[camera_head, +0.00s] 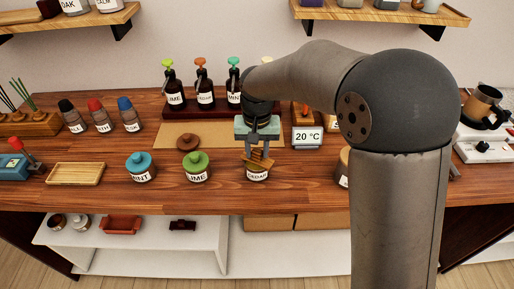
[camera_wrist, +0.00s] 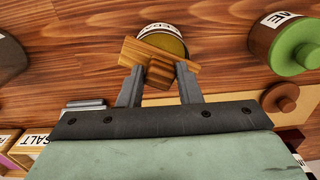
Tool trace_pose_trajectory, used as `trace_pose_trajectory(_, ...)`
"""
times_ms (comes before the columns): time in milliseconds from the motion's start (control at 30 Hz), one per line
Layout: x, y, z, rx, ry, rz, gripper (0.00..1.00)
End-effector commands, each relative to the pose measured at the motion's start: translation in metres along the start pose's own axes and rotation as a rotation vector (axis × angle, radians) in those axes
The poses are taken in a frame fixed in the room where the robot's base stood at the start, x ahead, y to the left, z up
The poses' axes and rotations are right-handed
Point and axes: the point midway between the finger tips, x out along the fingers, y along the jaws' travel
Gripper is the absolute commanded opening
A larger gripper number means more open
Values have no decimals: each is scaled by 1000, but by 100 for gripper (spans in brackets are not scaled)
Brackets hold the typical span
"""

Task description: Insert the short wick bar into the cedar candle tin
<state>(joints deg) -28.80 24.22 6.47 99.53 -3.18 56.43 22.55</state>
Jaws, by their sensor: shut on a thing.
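The cedar candle tin (camera_head: 257,175) stands open near the table's front, its label partly readable. In the wrist view the tin (camera_wrist: 173,41) shows a yellowish interior behind the bar. The short wick bar (camera_head: 258,160) is a striped wooden piece with a crosspiece; it also shows in the wrist view (camera_wrist: 158,62). My gripper (camera_head: 261,150) is shut on the bar and points down over the tin. The bar covers part of the tin's opening. I cannot tell whether its lower end is inside the tin or just above it.
A green-lidded tin (camera_head: 195,167) and a blue-lidded tin (camera_head: 140,167) stand left of the cedar tin. A brown lid (camera_head: 187,142) lies on the tan mat (camera_head: 168,131). A 20 °C display (camera_head: 307,137) is to the right.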

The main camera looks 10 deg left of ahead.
Motion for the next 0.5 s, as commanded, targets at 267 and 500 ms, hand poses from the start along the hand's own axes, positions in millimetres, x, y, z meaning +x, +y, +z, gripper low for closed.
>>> trace_pose_trajectory(267, 3, 0, 0, 0, 0, 0, 11)
trace_pose_trajectory(500, 3, 0, 0, 0, 0, 0, 57)
